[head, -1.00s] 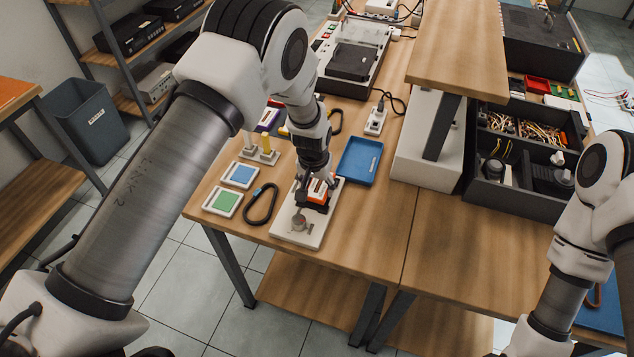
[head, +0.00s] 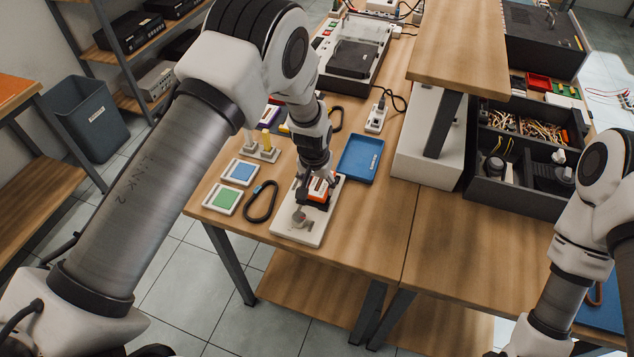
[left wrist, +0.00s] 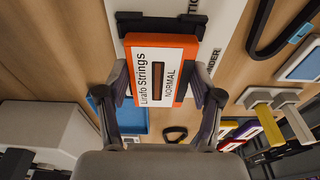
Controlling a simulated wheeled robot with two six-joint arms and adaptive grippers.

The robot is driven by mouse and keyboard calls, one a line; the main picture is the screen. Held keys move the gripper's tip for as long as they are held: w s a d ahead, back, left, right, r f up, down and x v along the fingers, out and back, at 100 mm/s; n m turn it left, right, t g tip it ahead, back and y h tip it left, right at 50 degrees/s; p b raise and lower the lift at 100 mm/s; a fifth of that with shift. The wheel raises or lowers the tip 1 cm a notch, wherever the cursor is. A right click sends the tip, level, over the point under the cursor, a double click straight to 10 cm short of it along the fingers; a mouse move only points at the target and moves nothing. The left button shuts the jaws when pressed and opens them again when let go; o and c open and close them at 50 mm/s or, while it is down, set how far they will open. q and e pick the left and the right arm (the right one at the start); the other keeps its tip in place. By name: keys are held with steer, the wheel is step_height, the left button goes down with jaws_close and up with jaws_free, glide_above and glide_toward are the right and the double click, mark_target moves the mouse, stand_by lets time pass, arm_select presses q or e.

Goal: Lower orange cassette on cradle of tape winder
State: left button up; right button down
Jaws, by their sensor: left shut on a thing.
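My right gripper is out of view.
A black loop (head: 261,202) and tiles with blue (head: 240,172) and green (head: 222,199) faces lie left of the winder. A post stand (head: 263,153) is behind them. A blue tray (head: 360,158) is behind right. Bare tabletop (head: 375,225) lies right of the winder.

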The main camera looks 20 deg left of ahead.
arm_select(q)
steer(key=shift+f+b, duration=0.5)
steer(key=shift+f, duration=0.3)
stand_by(1.0)
steer(key=o, duration=1.2)
steer(key=shift+r, duration=0.15)
steer(key=r+p, duration=0.1)
steer(key=r, duration=0.5)
steer(key=s+r+p, duration=0.1)
steer(key=r+p, duration=0.1)
steer(key=r, duration=0.3)
steer(key=s+r+p, duration=0.1)
steer(key=r+p, duration=0.1)
steer(key=r, duration=0.4)
steer(key=shift+r, duration=0.3)
steer(key=shift+w, duration=0.1)
